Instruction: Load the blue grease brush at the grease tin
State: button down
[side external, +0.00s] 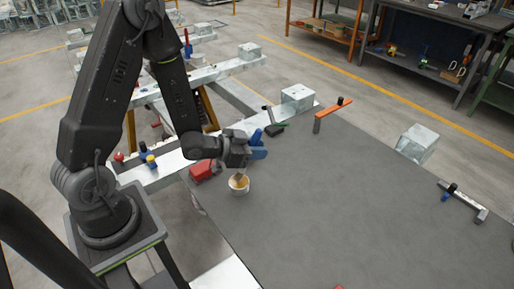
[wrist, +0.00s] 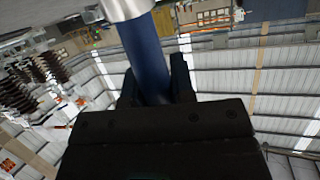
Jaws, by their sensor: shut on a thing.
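The blue grease brush shows in the wrist view as a dark blue handle (wrist: 148,55) with a pale metal ferrule (wrist: 122,8) at the top edge. Its bristles are out of that view. My gripper (wrist: 155,82) is shut on the handle, one black finger on each side. In the side view my gripper (side external: 241,149) is low over the near-left table edge, with blue (side external: 259,146) beside its fingers. The grease tin (side external: 239,188), a small white cup with yellow-brown content, stands just below it. I cannot tell whether the bristles touch the grease.
A red object (side external: 204,170) is left of the tin. Another block (side external: 416,143) and a bar tool (side external: 463,201) are right. The grey table's middle (side external: 340,190) is clear.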

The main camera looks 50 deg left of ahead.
aim_at(257, 131)
jog(key=shift+f, duration=0.5)
dwell(1.1)
jog(key=shift+r, duration=3.55)
